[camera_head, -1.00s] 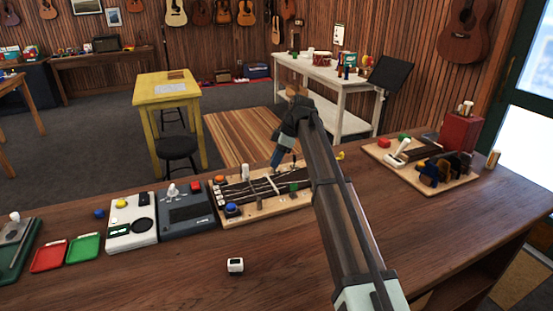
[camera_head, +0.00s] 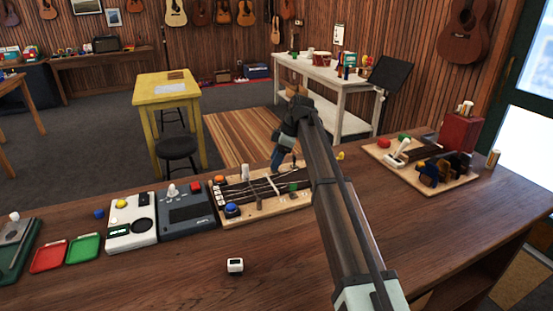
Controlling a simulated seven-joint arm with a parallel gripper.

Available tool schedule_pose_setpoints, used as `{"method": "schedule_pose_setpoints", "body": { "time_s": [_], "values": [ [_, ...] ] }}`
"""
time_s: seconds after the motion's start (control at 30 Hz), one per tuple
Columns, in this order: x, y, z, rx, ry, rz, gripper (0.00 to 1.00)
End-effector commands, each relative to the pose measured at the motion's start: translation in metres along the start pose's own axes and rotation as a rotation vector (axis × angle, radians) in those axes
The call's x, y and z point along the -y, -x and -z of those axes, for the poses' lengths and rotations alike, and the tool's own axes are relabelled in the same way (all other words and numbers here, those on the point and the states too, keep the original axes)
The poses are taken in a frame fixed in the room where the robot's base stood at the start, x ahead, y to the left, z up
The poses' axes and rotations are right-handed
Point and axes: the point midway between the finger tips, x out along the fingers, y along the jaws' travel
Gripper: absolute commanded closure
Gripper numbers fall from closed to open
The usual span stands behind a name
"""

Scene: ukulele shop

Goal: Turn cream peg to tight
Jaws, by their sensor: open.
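A wooden board (camera_head: 240,214) with a dark, string-crossed neck lies on the bench, partly behind my arm. A small cream peg (camera_head: 245,172) stands upright near its back edge. An orange knob (camera_head: 219,180), a blue knob (camera_head: 232,210), a brown peg (camera_head: 259,203) and a green piece (camera_head: 293,187) are also on the board. My gripper (camera_head: 277,163) is open, above the board's back part, to the right of the cream peg and apart from it. My arm hides the board's right end. Any tight mark is too small to read.
A grey device (camera_head: 187,222), a white device (camera_head: 132,236), a green tray (camera_head: 84,249) and a red tray (camera_head: 49,256) lie to the left. Another loaded board (camera_head: 455,184) is at right. The bench front is mostly clear.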

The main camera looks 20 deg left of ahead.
Motion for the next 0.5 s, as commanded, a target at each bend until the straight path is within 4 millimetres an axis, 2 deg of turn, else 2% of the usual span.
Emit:
{"method": "schedule_pose_setpoints", "body": {
  "time_s": [0.27, 0.5],
  "values": [
    [-0.001, 0.006, 0.000, -0.001, 0.000, -0.001, 0.47],
    [-0.002, 0.041, 0.001, -0.001, 0.000, -0.003, 0.47]
  ]
}}
